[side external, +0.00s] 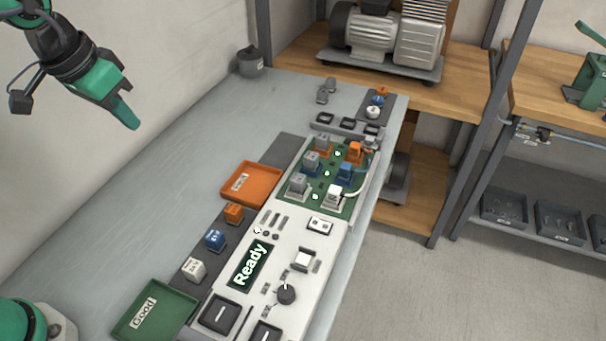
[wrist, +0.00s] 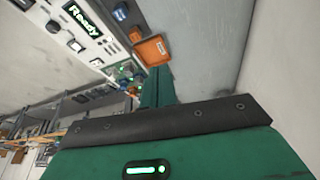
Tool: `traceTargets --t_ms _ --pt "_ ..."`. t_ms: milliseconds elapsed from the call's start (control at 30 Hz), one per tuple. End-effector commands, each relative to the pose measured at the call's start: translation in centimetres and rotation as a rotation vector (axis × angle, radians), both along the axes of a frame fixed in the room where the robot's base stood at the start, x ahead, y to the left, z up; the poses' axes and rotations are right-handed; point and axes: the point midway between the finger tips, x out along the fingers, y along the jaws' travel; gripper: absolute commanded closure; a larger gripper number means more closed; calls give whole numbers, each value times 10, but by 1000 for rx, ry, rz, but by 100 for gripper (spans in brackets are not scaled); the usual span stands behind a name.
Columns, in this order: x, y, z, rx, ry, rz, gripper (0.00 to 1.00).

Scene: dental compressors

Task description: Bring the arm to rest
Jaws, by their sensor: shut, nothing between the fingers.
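My gripper (side external: 127,112) is at the upper left of the side external view, raised above the grey bench (side external: 160,185) and clear of everything on it. Its green fingers are together with nothing between them. In the wrist view the green gripper (wrist: 157,85) points toward the bench, with the orange tray in sight past the fingertips. My arm touches none of the objects.
An orange tray (side external: 280,186) and a green "Good" tray (side external: 190,310) lie on the bench. Orange, blue (side external: 215,240) and white (side external: 194,270) blocks stand in a row between them. The test panel's display (side external: 250,265) reads "Ready". The bench's left part is bare.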

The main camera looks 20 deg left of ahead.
Motion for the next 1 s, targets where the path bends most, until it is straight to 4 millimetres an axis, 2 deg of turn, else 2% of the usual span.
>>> traceTargets --t_ms 200,533,733,1000 --pt "-38 33 -3 -4 -57 62 100" --pt "-90 67 -23 1 -132 144 100" --pt "-105 75 -32 5 -157 168 100" --pt "-108 77 -34 6 -159 173 100"
